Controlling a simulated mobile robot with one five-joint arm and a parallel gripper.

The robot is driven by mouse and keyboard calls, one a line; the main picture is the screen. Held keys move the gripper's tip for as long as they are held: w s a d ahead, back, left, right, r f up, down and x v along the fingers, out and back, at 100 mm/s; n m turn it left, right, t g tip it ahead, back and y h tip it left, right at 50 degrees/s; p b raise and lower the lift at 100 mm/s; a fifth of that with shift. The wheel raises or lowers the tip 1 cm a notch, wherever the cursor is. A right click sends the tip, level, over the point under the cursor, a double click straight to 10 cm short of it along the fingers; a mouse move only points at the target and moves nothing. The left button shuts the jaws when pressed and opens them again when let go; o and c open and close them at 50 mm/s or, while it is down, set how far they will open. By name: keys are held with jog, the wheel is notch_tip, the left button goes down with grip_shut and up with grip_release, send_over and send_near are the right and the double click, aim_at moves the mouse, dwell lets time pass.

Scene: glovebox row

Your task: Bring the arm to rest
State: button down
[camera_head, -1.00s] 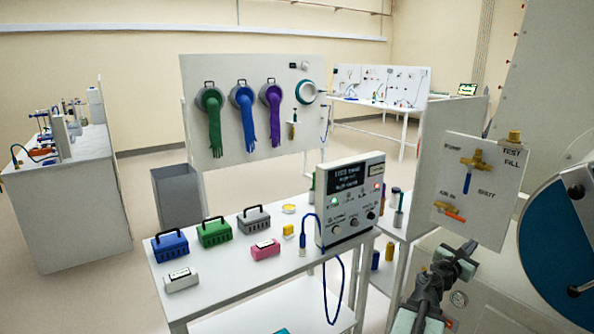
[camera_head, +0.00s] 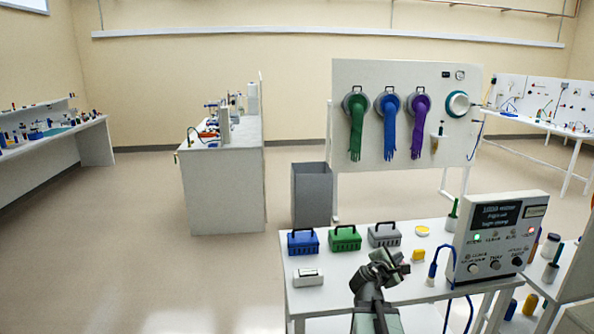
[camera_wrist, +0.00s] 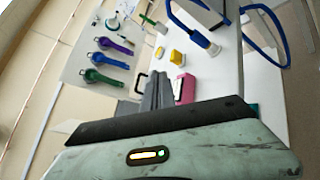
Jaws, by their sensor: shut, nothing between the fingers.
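My gripper (camera_head: 394,266) shows in the head view at the end of my raised arm, in front of the white table (camera_head: 335,298). It is shut and holds nothing. It hides part of the tabletop and the pink block, which shows in the wrist view (camera_wrist: 186,88).
The table bears blue (camera_head: 302,242), green (camera_head: 344,238) and grey (camera_head: 384,235) baskets, a white block (camera_head: 308,276), a yellow block (camera_head: 418,256) and a control box (camera_head: 495,240) with a blue cable (camera_head: 433,268). A glove panel (camera_head: 400,75) and grey bin (camera_head: 311,195) stand behind. Open floor lies left.

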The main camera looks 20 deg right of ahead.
jog(key=a+f+m+g+y+p, duration=0.1)
jog(key=a+f+m+y, duration=0.2)
jog(key=a, duration=0.6)
jog(key=w+a+f+m+g+y, duration=0.15)
jog(key=a+f, duration=0.25)
jog(key=a, duration=0.6)
jog(key=s+a+f+m+g+y+p, duration=0.1)
jog(key=a+f+m+y, duration=0.25)
jog(key=a, duration=0.55)
jog(key=s+a+f+m+g+y, duration=0.4)
jog(key=s+a+m, duration=0.3)
jog(key=s+a, duration=0.2)
jog(key=shift+s+a+f+g+y, duration=0.35)
jog(key=shift+a+f, duration=0.1)
jog(key=shift+a, duration=0.55)
jog(key=shift+d, duration=0.15)
